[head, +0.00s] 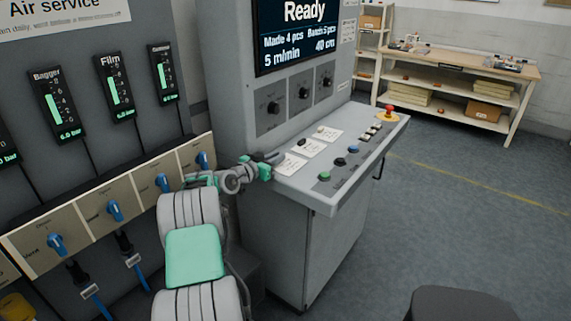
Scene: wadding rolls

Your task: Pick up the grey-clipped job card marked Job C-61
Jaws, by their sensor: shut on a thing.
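Three white job cards lie in a slanting row on the grey console's ledge: the nearest card (291,164), the middle card (309,147) and the far card (327,133). Their print is too small to read, so I cannot tell which is Job C-61. A small dark clip shows on the middle card and a small clip of unclear colour on the far one. My gripper (270,165), with green fingers, is at the left edge of the nearest card. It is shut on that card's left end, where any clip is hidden. I cannot tell whether the card is lifted.
A panel of blue valves (115,210) is at left. A dark round-topped thing (458,304) stands at lower right. Floor at right is clear.

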